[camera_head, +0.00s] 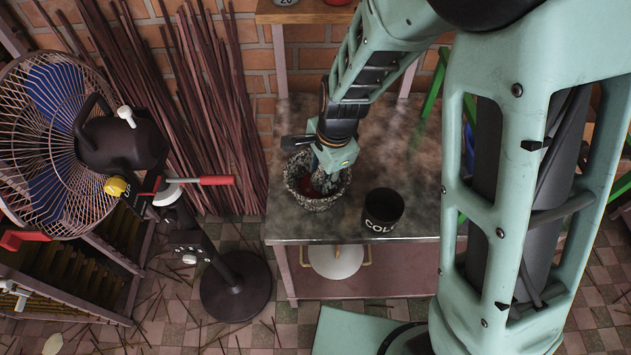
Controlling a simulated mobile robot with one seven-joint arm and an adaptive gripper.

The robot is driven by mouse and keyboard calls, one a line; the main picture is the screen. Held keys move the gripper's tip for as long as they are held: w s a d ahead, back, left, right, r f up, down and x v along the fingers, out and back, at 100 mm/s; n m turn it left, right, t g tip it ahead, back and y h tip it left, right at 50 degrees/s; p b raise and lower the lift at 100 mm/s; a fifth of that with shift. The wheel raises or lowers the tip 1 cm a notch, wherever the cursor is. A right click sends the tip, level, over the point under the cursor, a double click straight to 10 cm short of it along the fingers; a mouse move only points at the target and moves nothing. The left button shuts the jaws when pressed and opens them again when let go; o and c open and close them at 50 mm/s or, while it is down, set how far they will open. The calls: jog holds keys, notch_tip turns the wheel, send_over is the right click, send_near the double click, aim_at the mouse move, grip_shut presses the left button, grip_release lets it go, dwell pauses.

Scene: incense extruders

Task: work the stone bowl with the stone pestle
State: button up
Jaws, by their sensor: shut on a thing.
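The stone bowl (312,203), speckled grey, stands upright near the front left of the metal-topped table (350,228). Something dark red shows inside it. My gripper (326,172) points down into the bowl's mouth from above. It is shut on the stone pestle, which is mostly hidden by the gripper and the bowl's rim. I cannot tell whether the pestle touches the bowl's bottom.
A black cup (383,208) with white lettering stands just right of the bowl. A large wire fan (60,135) on a black stand is at left. Bundles of thin sticks (215,110) lean on the brick wall. The tabletop behind the cup is clear.

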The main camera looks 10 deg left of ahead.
jog(key=shift+w+a, duration=0.3)
jog(key=shift+w, duration=0.2)
jog(key=shift+s+a+p, duration=0.2)
jog(key=shift+a+p, duration=0.25)
jog(key=shift+a, duration=0.2)
jog(key=shift+s+a+f, duration=0.1)
jog(key=shift+s, duration=0.5)
jog(key=shift+s+d, duration=0.4)
jog(key=shift+w+d, duration=0.25)
jog(key=shift+d, duration=0.3)
jog(key=shift+w+d, duration=0.15)
jog(key=shift+w, duration=0.35)
jog(key=shift+w+a, duration=0.35)
jog(key=shift+w, duration=0.05)
jog(key=shift+s+a+p, duration=0.15)
jog(key=shift+a+p, duration=0.3)
jog(key=shift+a, duration=0.15)
jog(key=shift+s+a+p, duration=0.2)
jog(key=shift+s+p, duration=0.1)
jog(key=shift+s, duration=0.25)
jog(key=shift+s+d, duration=0.35)
jog(key=shift+d, duration=0.05)
jog(key=shift+d+b, duration=0.3)
jog(key=shift+d, duration=0.35)
